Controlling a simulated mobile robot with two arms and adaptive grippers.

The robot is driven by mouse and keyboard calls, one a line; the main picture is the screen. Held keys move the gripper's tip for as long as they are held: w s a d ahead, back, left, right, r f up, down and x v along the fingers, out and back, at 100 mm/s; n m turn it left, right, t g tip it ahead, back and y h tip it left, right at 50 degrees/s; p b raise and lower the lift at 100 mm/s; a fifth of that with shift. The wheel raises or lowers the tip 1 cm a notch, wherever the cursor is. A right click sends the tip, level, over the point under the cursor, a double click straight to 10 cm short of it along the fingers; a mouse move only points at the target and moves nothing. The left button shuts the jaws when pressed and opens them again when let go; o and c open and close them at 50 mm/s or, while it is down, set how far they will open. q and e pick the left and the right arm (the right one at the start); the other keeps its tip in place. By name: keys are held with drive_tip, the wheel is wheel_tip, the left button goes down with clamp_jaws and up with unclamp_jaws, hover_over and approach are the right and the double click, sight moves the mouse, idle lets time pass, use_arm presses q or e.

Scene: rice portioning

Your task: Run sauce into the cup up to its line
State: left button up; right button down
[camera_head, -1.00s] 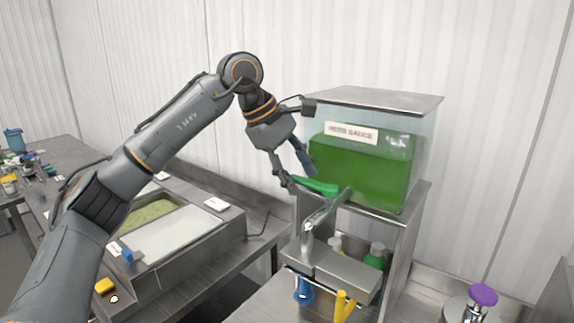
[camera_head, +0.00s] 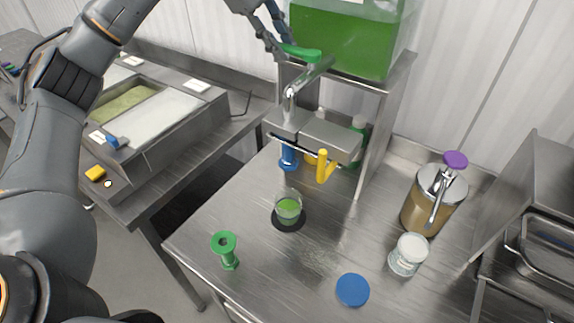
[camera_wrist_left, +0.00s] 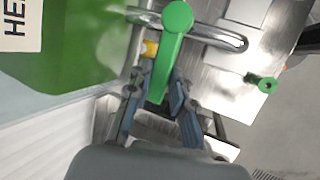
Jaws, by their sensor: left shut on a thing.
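A clear tank of green herb sauce (camera_head: 340,38) stands on a steel shelf, with a chrome tap (camera_head: 291,103) below it. My left gripper (camera_head: 281,46) is shut on the tap's green handle (camera_head: 302,53). In the left wrist view, the handle (camera_wrist_left: 174,40) lies between the gripper's fingers (camera_wrist_left: 161,92). A small clear cup (camera_head: 288,209) stands upright on a black round pad (camera_head: 289,225) below and in front of the tap. Green sauce is in the cup. I cannot make out its line or a falling stream. My right gripper is not in view.
A green spool-shaped stand (camera_head: 228,252), a blue disc (camera_head: 352,290), a white-topped jar (camera_head: 408,256) and a purple-topped pump container (camera_head: 430,204) stand around the cup.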

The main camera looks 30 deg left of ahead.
use_arm(q)
drive_tip(key=n+b, duration=0.1)
drive_tip(key=s+n+y+b, duration=0.1)
drive_tip(key=shift+s+n+t, duration=0.25)
drive_tip(key=shift+n+t, duration=0.05)
drive_tip(key=shift+t, duration=0.1)
idle(0.4)
drive_tip(key=shift+w+r+m+p, duration=0.15)
drive_tip(key=shift+w+m+p, duration=0.2)
drive_tip(key=shift+p, duration=0.45)
drive_tip(key=shift+w+m+g+h+p, duration=0.4)
drive_tip(key=shift+w+m+h+p, duration=0.15)
drive_tip(key=shift+m+p, duration=0.6)
drive_tip(key=shift+s, duration=0.1)
